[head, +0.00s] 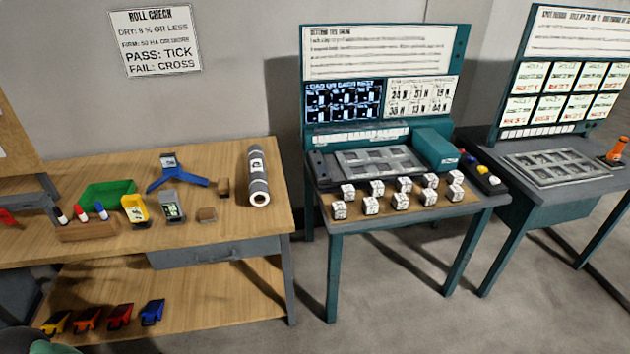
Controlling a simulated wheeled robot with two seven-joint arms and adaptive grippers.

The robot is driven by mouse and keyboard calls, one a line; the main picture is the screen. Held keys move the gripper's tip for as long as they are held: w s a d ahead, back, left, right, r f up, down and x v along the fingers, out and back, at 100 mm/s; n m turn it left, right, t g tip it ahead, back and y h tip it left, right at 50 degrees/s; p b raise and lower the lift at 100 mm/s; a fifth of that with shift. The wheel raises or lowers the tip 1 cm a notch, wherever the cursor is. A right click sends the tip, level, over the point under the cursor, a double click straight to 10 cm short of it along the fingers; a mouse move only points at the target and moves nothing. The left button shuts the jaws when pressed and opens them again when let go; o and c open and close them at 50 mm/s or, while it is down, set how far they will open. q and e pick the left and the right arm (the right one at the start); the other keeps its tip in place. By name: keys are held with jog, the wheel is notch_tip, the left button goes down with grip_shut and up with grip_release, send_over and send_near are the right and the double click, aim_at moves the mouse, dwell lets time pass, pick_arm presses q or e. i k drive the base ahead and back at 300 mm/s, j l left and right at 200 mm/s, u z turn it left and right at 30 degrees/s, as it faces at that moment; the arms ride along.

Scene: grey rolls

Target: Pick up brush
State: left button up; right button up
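I cannot clearly make out a brush. A red item (7,217) is partly cut off at the left edge, also unclear. Neither of my grippers is in view.
The bench also holds a green tray (106,193), a blue three-armed stand (177,176), a yellow device (134,208), a grey meter (171,205) and markers in a wooden block (87,232). Coloured bins (119,317) sit below. A teal workstation (400,210) stands to the right.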

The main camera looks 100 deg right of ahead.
aim_at(223, 186)
jog(key=z, duration=2.75)
jog(key=u, duration=4.35)
jog(key=z, duration=4.3)
